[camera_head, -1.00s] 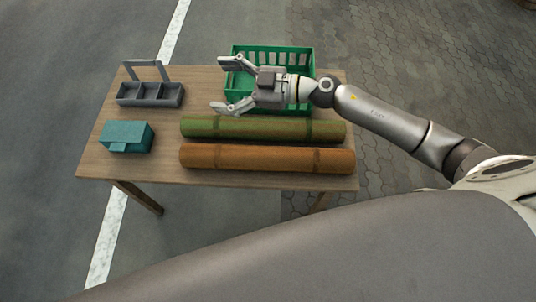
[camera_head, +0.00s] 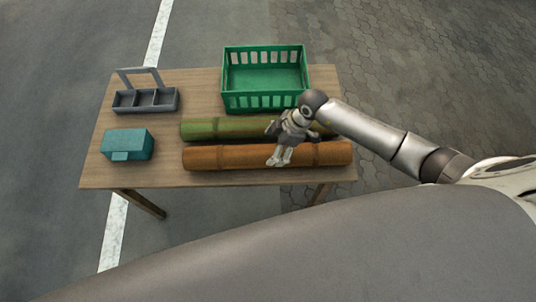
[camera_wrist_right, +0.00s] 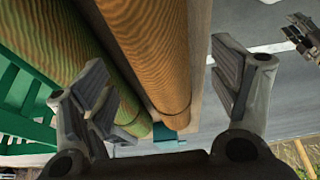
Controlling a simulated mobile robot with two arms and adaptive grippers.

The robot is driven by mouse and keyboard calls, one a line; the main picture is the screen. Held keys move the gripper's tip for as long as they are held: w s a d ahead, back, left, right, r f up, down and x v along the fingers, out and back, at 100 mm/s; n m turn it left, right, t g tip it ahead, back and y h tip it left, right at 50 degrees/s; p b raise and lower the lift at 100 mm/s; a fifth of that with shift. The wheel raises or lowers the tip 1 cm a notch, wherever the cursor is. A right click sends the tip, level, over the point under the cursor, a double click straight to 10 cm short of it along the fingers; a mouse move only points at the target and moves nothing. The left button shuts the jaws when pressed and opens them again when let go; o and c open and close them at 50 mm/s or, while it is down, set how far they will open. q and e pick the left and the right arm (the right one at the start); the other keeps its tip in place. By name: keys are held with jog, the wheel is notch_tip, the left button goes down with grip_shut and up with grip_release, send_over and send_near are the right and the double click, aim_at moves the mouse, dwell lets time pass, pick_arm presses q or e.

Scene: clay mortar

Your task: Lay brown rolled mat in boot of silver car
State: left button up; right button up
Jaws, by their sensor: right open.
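The brown rolled mat (camera_head: 225,157) lies crosswise along the near edge of the wooden table, in front of a green rolled mat (camera_head: 215,129). In the right wrist view the brown mat (camera_wrist_right: 165,50) runs between my open fingers, with the green mat (camera_wrist_right: 60,50) to its left. My right gripper (camera_head: 279,161) points down over the brown mat, right of its middle. Its fingers (camera_wrist_right: 165,88) are apart; whether they touch the mat I cannot tell. A gripper-like part (camera_wrist_right: 302,38), probably my left gripper, shows at the wrist view's upper right. I cannot make out a silver car.
The wooden table (camera_head: 97,172) also holds a green basket (camera_head: 265,103) at the back, a grey divided caddy (camera_head: 146,107) at the back left and a teal box (camera_head: 128,144) at the front left. Bare tabletop shows between the caddy and the basket.

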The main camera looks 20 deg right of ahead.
aim_at(267, 154)
jog(key=shift+d+x, duration=0.2)
jog(key=shift+x, duration=3.35)
jog(key=shift+w, duration=0.15)
jog(key=c, duration=1.1)
jog(key=shift+c, duration=1.2)
jog(key=shift+w+r, duration=0.1)
jog(key=shift+r, duration=0.1)
